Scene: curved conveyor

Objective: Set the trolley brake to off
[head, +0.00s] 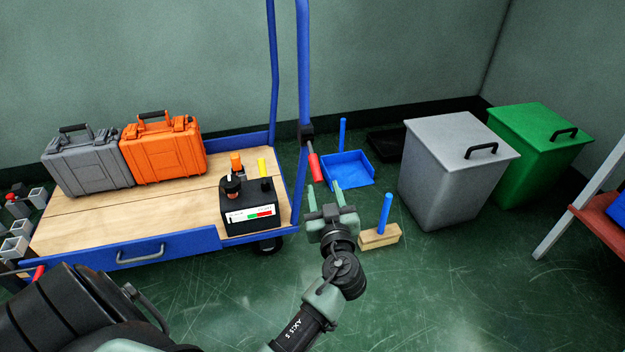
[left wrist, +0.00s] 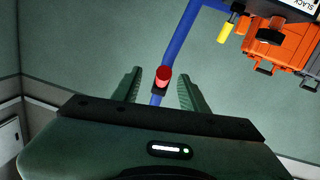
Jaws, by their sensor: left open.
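The trolley (head: 120,208) has a wooden deck and a blue frame. A lever with a red grip (head: 315,167) hangs from a black bracket (head: 306,133) on its right blue post, pointing down and slightly right. My left gripper (head: 323,186) is open, just below and in front of the red grip. In the left wrist view the red grip's round end (left wrist: 164,76) shows between the two open fingers (left wrist: 159,80), apart from both; its depth is hard to tell. No brake marking is readable on the lever. My right gripper is not in view.
On the deck are a grey case (head: 88,165), an orange case (head: 165,146) and a black control box (head: 251,203). A blue dustpan (head: 348,168) and a brush (head: 380,237) lie right of the trolley. Grey (head: 440,190) and green (head: 545,150) bins stand farther right.

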